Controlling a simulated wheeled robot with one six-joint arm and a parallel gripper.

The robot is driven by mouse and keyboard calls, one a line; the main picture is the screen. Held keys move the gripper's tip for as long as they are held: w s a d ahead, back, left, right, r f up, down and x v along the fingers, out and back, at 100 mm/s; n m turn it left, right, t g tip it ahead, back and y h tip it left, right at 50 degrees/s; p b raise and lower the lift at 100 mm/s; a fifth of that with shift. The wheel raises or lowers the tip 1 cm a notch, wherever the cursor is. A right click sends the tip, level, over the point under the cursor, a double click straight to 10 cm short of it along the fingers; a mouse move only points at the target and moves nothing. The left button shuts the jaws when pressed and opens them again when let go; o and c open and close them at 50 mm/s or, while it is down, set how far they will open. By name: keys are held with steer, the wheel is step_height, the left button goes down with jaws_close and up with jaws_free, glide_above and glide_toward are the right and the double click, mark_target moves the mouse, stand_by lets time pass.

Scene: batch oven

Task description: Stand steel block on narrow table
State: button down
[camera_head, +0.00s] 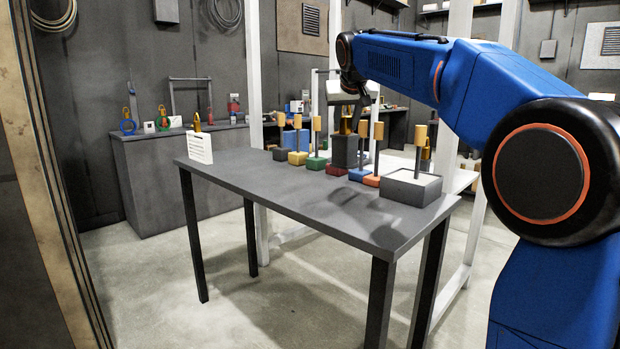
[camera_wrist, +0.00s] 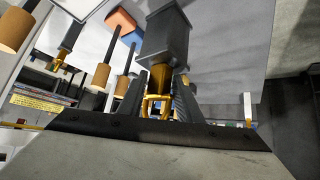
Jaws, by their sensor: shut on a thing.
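The steel block (camera_head: 344,152) is a dark grey upright block with a gold loop handle on top. It also shows in the wrist view (camera_wrist: 167,40), with its gold handle (camera_wrist: 159,101) between the jaws. My gripper (camera_wrist: 160,103) is shut on this handle. In the head view my gripper (camera_head: 356,112) is above the row of coloured blocks, partly hidden behind the pegs. The long, narrow dark table (camera_head: 300,192) stands in front of me. The block is at its far side. I cannot tell whether its base touches the tabletop; coloured blocks hide its lower part.
Several coloured blocks with gold-topped pegs line the far edge, including a green one (camera_head: 316,162) and a red one (camera_head: 336,169). The tabletop's near side is clear.

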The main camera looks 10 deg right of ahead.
mark_target(344, 154)
steer(key=shift+w, duration=0.25)
steer(key=shift+w+d+f, duration=0.1)
steer(key=shift+f, duration=4.7)
steer(key=c, duration=1.3)
jaws_free()
steer(key=shift+f, duration=0.25)
steer(key=shift+o, duration=0.2)
steer(key=v, duration=1.2)
